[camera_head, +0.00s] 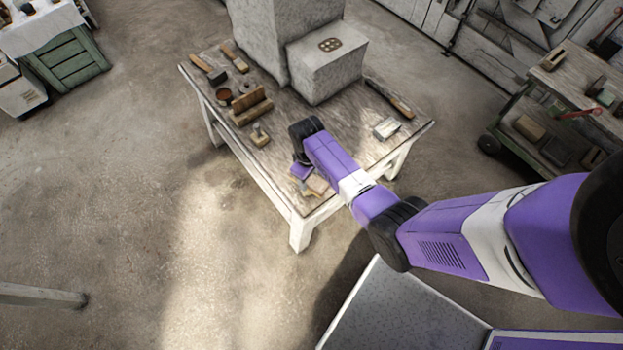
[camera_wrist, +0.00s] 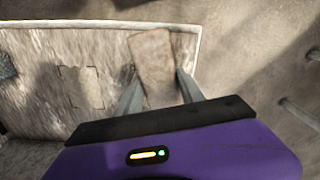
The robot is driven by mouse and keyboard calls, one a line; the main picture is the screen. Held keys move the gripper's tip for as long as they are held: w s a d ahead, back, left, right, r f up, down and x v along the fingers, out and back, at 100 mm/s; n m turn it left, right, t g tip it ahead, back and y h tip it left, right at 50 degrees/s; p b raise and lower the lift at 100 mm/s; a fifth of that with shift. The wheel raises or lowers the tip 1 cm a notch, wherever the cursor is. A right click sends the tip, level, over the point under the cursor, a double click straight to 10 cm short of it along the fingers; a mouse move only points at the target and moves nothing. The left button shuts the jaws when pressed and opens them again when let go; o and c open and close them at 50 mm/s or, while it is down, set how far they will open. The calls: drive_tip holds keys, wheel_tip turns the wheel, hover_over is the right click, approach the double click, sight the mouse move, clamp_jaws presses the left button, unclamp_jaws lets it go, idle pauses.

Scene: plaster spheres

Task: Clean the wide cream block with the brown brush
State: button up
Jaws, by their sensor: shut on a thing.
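My gripper (camera_wrist: 160,92) is low over the table's near corner. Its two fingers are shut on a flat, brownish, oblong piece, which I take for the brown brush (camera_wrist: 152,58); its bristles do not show. In the head view my gripper (camera_head: 306,188) is partly hidden by my own arm, with a small tan piece beside it. In the wrist view a pale, wide, flat block-like shape (camera_wrist: 80,88) lies on the tabletop left of the fingers, apart from them. It may be the wide cream block, but its colour blends with the table.
A cart (camera_head: 545,130) stands at right.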

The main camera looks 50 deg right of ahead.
drive_tip(key=shift+w+b, duration=0.7)
drive_tip(key=shift+w, duration=0.75)
drive_tip(key=shift+s+r+p, duration=0.15)
drive_tip(key=shift+s+p, duration=0.75)
drive_tip(key=shift+s, duration=0.1)
drive_tip(key=shift+s+p, duration=0.65)
drive_tip(key=shift+s, duration=0.55)
drive_tip(key=shift+w+r, duration=0.3)
drive_tip(key=shift+w, duration=0.25)
drive_tip(key=shift+w+r, duration=0.25)
drive_tip(key=shift+w, duration=0.3)
drive_tip(key=shift+f+b, duration=0.55)
drive_tip(key=shift+f, duration=0.25)
drive_tip(key=shift+w, duration=0.15)
